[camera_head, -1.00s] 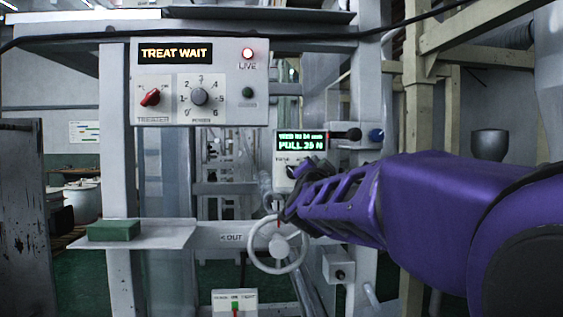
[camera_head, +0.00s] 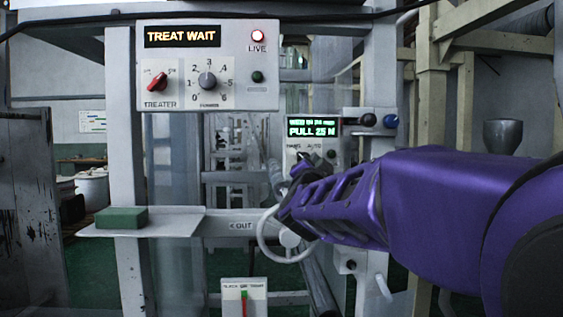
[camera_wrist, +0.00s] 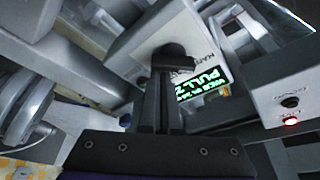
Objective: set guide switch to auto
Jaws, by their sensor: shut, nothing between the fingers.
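The guide box (camera_head: 293,128) carries a green-lit display (camera_head: 312,128) reading "PULL 25 N", with the labels HAND and AUTO below it. The guide switch is a small dark knob under these labels, partly hidden by my gripper (camera_head: 299,172); I cannot tell which label it points to. In the wrist view the guide box (camera_wrist: 145,38) lies ahead. My gripper (camera_wrist: 164,85) is shut and empty, its fingers reaching up to a dark rounded shape, probably the switch knob, beside the HAND label. I cannot tell whether they touch.
The treater panel (camera_head: 181,97), at upper left, shows TREAT WAIT, a red knob, a power dial and a lit red lamp. A handwheel (camera_head: 262,238) is close below my gripper. A green block (camera_head: 121,217) lies on a shelf (camera_head: 176,227). Dark and blue knobs (camera_head: 390,121) stick out right of the display.

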